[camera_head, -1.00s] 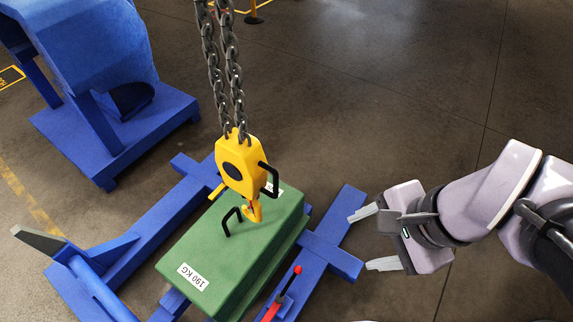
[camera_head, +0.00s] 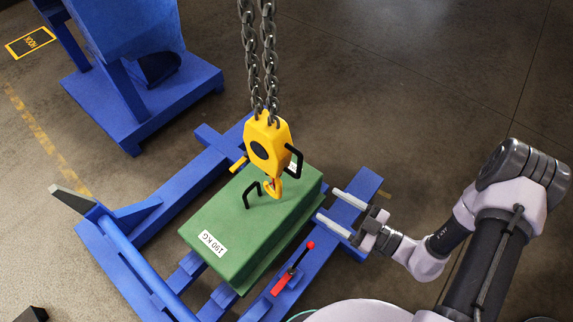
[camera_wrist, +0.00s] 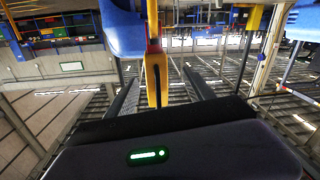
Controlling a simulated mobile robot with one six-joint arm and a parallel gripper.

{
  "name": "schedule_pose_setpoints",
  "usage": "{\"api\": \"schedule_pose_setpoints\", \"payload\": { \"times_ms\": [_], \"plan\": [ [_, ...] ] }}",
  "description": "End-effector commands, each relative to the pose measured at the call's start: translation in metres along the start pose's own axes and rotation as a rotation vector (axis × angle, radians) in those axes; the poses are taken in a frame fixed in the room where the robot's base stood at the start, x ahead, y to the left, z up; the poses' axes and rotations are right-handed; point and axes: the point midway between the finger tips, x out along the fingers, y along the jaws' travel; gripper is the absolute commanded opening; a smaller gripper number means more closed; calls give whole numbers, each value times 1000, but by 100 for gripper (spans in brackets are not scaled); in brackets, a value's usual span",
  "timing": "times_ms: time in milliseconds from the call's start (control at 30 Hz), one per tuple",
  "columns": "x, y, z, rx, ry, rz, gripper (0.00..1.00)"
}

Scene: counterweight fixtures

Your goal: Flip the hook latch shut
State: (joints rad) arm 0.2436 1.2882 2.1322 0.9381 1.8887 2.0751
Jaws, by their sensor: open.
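A yellow hook block (camera_head: 268,146) hangs from two chains, with its small yellow hook (camera_head: 273,188) at the black lifting handle on a green weight (camera_head: 240,232). A small reddish part, possibly the latch, shows at the hook's throat, too small to tell whether it is open or shut. My gripper (camera_head: 327,204) is open and empty, right of the weight and apart from the hook, its fingers pointing left. In the wrist view, a yellow upright piece (camera_wrist: 153,98) with a dark part appears between my fingers (camera_wrist: 160,76); I cannot tell exactly which part it is.
The weight, labelled 190 KG, rests on a blue frame (camera_head: 139,258) with a red lever (camera_head: 283,283) near its front. A blue machine (camera_head: 140,60) stands at the back left. The floor at the upper right is clear.

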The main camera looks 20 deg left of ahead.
Motion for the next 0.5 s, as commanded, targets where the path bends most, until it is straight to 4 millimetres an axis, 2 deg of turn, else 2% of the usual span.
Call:
{"api": "schedule_pose_setpoints", "payload": {
  "times_ms": [100, 233, 500],
  "plan": [
    [-2, -3, 19, 164, 1, 69, 62],
    [10, -4, 23, 191, 1, 75, 62],
    [76, 0, 24, 183, 1, 69, 62]
  ]
}}
